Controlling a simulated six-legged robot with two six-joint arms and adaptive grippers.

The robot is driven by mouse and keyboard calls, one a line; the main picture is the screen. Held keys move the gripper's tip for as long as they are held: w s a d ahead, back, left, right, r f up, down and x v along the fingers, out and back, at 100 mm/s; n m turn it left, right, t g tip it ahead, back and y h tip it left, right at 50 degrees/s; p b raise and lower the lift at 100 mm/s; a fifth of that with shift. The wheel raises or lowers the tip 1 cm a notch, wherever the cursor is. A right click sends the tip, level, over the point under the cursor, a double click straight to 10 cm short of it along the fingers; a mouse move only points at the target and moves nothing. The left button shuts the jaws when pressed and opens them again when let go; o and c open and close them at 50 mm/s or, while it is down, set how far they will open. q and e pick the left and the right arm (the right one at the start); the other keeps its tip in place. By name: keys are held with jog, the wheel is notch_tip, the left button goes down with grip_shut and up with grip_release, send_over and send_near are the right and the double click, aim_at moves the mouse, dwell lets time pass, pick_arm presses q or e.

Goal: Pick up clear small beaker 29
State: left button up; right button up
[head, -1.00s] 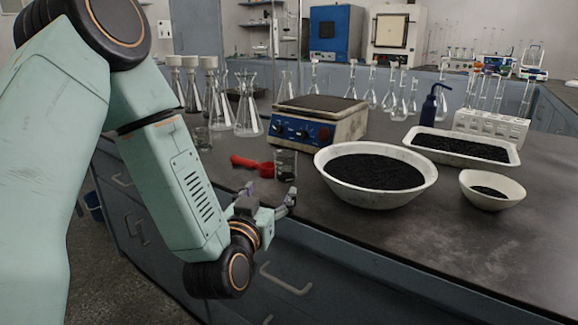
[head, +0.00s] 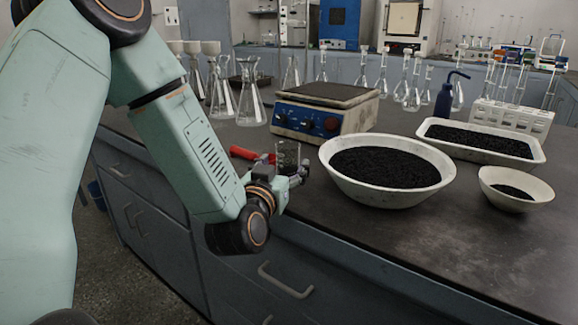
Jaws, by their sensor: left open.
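The clear small beaker (head: 288,152) stands upright on the dark bench top, near the front edge and left of the large white bowl. My left gripper (head: 286,168) is open at the beaker, with its fingers around or just in front of the lower part. I cannot tell whether the fingers touch the glass. The gripper hides the base of the beaker. My right gripper is not in view.
A red-handled scoop (head: 243,152) lies just left of the beaker. A large white bowl of black grains (head: 335,180) stands close on the right. A blue-fronted shaker (head: 315,124) is behind. Several glass flasks (head: 251,105) stand at back left. The front right bench is clear.

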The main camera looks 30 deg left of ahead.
aim_at(284, 162)
pick_arm(q)
jog(key=shift+w+a, duration=0.2)
jog(key=shift+w, duration=0.4)
jog(key=shift+b+x, duration=0.4)
jog(key=shift+x, duration=0.45)
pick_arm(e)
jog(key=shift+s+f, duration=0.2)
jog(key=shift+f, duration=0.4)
pick_arm(q)
jog(key=shift+c, duration=0.8)
jog(key=c, duration=1.1)
jog(key=shift+c, duration=0.2)
jog(key=shift+w+r, duration=0.1)
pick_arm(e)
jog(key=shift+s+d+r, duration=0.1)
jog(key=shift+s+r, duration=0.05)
